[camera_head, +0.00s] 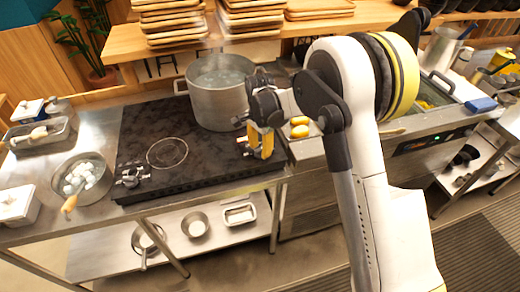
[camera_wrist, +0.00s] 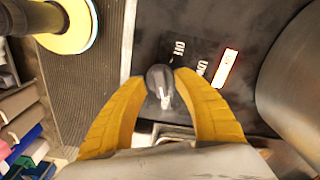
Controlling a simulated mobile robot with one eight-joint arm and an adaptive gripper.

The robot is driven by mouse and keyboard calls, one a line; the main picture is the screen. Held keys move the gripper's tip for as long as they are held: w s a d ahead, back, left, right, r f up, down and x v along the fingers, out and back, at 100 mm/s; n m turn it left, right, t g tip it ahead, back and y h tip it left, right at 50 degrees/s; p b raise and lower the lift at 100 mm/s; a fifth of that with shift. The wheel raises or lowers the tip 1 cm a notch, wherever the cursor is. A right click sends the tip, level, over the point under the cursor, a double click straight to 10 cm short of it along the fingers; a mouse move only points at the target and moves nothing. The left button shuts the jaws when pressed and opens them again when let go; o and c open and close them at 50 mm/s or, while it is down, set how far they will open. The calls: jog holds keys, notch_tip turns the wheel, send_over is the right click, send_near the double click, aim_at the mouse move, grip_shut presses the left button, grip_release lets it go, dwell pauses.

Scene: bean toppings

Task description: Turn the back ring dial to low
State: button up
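The back ring dial (camera_wrist: 159,82) is a dark knob with a pale lower end in the wrist view. The fingers of my gripper (camera_wrist: 160,76) stand one on each side of it, with their tips close to it. I cannot tell whether they touch it. Beside the dial are white labels; OFF (camera_wrist: 180,47) and what looks like LOW (camera_wrist: 202,67) are dark-backed, and a third label (camera_wrist: 225,68) is lit orange-red. In the head view my gripper (camera_head: 258,146) is at the right end of the black cooktop (camera_head: 200,160), largely hiding the dial.
A large steaming metal pot (camera_head: 216,105) stands on the back ring, close to my gripper; its wall also shows in the wrist view (camera_wrist: 295,75). The front ring (camera_head: 167,153) is bare. Another dial (camera_head: 131,179) is at the cooktop's left end. A pot of white pieces (camera_head: 93,194) stands left.

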grip_shut()
jog(key=shift+n, duration=0.3)
jog(key=n+b, duration=0.1)
jog(key=n, duration=0.2)
jog(key=shift+n, duration=0.3)
jog(key=n+b, duration=0.1)
jog(key=n, duration=0.3)
jog(key=shift+n, duration=0.3)
jog(key=n, duration=0.4)
jog(key=shift+n+b, duration=0.45)
jog(key=shift+n, duration=1.95)
